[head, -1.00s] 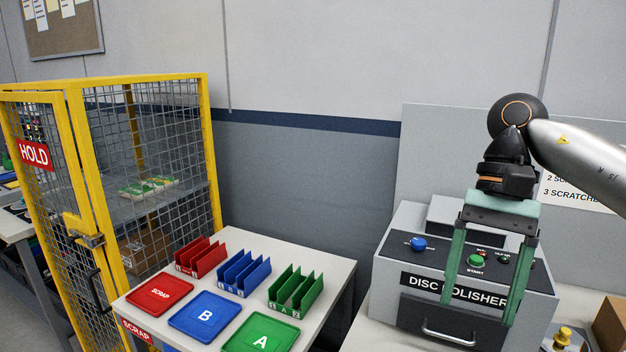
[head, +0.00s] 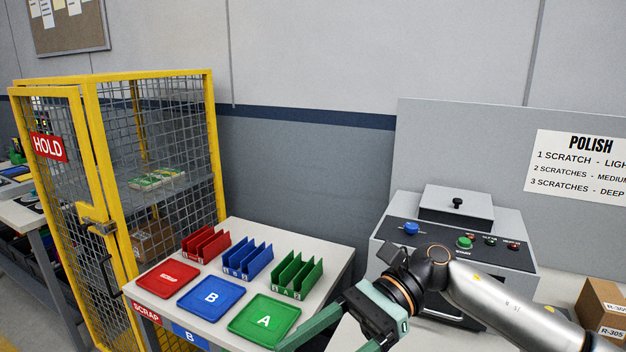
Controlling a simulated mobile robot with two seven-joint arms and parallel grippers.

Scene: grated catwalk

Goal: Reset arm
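My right arm comes in from the right in the head view, low in front of the disc polisher (head: 517,254). My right gripper (head: 326,345) has teal fingers that point down and left. The fingers are spread apart with nothing seen between them, and their ends run to the bottom edge of the picture. One finger passes close by the right corner of the green A tray (head: 262,334); whether it touches cannot be told. The arm hides much of the polisher's front. My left gripper is not in view.
The table at left holds a red scrap tray (head: 150,286), a blue B tray (head: 194,306) and red, blue and green slotted racks (head: 297,277). A yellow mesh HOLD cage (head: 152,170) stands at far left. Cardboard boxes (head: 598,305) stand at far right.

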